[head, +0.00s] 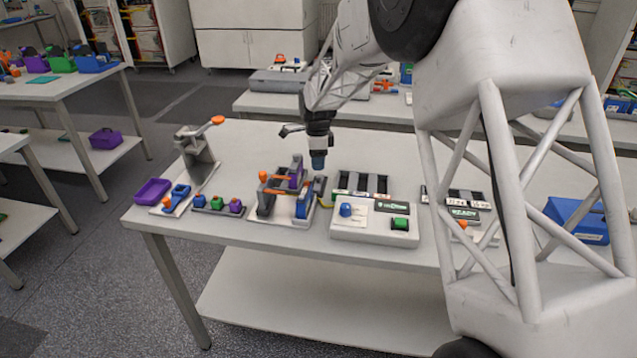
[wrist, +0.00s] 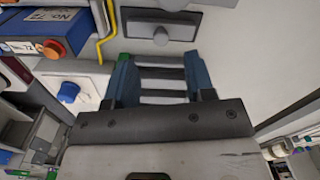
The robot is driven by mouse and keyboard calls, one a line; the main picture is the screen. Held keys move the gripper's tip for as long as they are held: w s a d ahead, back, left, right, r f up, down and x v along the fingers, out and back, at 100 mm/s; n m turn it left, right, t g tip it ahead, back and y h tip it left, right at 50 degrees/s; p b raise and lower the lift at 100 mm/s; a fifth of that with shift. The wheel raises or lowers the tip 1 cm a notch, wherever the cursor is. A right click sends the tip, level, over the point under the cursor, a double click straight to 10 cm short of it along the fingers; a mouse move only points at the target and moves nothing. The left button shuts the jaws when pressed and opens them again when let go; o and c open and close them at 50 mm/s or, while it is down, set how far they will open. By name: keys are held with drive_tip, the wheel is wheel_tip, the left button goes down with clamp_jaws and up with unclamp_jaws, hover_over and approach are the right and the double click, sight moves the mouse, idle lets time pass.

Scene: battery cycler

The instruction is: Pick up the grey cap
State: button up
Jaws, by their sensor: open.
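My gripper (head: 318,163) points down over the middle of the white table (head: 262,142), behind the row of devices. In the wrist view its two blue fingers (wrist: 159,62) are spread apart. Dark slots or bars show between them, with nothing clearly held. Just in front of the gripper stands a device (head: 292,215) with orange, purple and blue parts. A slotted rack (head: 362,183) stands to its right.
A white box with a blue knob (head: 346,210) and a green button (head: 400,223) sits at the front edge. A lever stand (head: 196,150), a purple tray (head: 152,191) and small coloured blocks (head: 217,203) are left.

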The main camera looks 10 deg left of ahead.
sight(318, 176)
drive_tip(key=shift+f, duration=0.7)
drive_tip(key=shift+f, duration=0.1)
drive_tip(key=shift+w+d+f, duration=0.1)
drive_tip(key=shift+f, duration=2.4)
clamp_jaws()
wheel_tip(318, 176, up, 10)
